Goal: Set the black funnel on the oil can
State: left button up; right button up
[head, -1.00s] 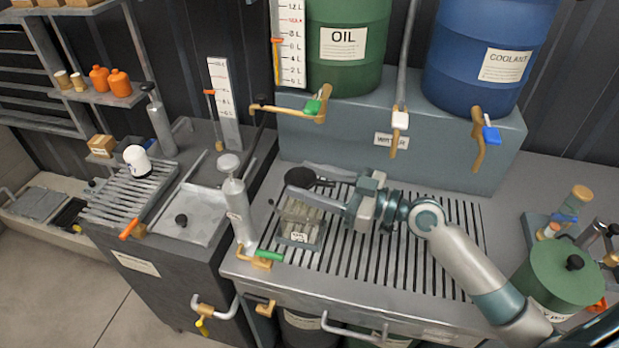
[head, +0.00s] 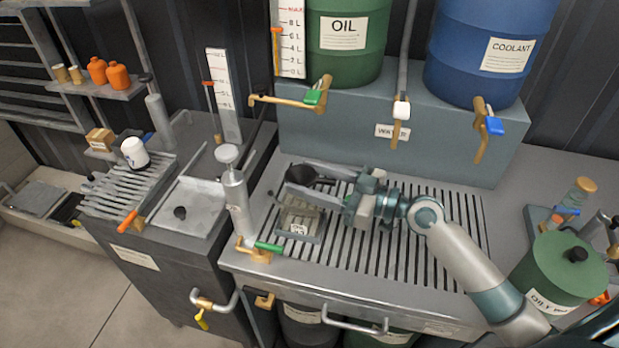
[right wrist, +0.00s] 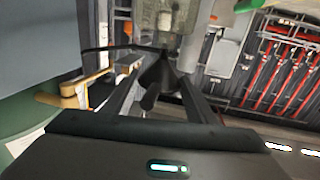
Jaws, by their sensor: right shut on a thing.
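The black funnel (head: 304,174) is at the tips of my right gripper (head: 306,184), which is shut on it. In the right wrist view the funnel (right wrist: 160,78) shows as a dark cone between the two fingers (right wrist: 158,92). A small grey metal can with a pale label (head: 299,229), apparently the oil can, stands on the slatted bench just in front of and below the fingers. The fingers hide part of its top. I cannot tell whether the funnel touches it. My left gripper is not in view.
A steel cylinder with a tap (head: 236,200) stands close left of the can. A green drum (head: 555,268) stands at the right. The slatted bench top (head: 455,225) is mostly clear.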

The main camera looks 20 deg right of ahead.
jog(key=shift+b, duration=0.6)
dwell(1.0)
jog(key=shift+d+f, duration=0.2)
jog(key=shift+a+r, duration=0.1)
jog(key=shift+r, duration=0.2)
dwell(0.3)
jog(key=shift+a+r, duration=0.1)
jog(key=shift+r, duration=0.25)
jog(key=shift+r+p, duration=0.25)
jog(key=shift+p, duration=0.05)
dwell(0.4)
dwell(0.7)
jog(key=shift+d+f+b, duration=0.25)
jog(key=shift+b, duration=0.25)
